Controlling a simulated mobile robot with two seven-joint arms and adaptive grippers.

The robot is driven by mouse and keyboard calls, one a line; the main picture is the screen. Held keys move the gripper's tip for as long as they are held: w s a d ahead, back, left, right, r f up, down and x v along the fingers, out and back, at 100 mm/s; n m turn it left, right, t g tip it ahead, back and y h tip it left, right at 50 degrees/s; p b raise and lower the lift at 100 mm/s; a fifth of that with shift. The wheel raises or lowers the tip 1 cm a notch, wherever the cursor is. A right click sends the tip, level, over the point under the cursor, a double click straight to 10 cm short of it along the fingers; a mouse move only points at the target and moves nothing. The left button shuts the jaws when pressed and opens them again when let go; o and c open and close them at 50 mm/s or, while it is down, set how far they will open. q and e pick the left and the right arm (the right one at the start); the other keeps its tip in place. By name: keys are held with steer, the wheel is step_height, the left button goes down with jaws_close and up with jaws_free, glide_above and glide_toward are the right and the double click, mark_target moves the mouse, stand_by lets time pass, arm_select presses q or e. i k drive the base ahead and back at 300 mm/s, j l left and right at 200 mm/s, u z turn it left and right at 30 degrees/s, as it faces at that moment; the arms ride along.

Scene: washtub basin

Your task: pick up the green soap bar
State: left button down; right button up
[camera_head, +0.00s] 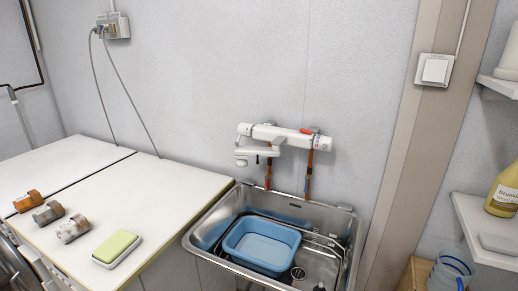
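The green soap bar (116,245) is light green on top and lies on a white dish-like base (125,257), near the front edge of the white worktop (150,196). Nothing touches it from above. Neither my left gripper nor my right gripper shows in the head view.
Several small cylindrical items, one of them orange-brown (28,201), sit left of the soap. A steel sink (338,221) with a blue basin (262,246) lies to the right, under a white wall tap (285,136). A shelf (478,228) holds a yellow bottle (503,192).

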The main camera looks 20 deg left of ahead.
mark_target(120, 242)
steer(key=u, duration=1.8)
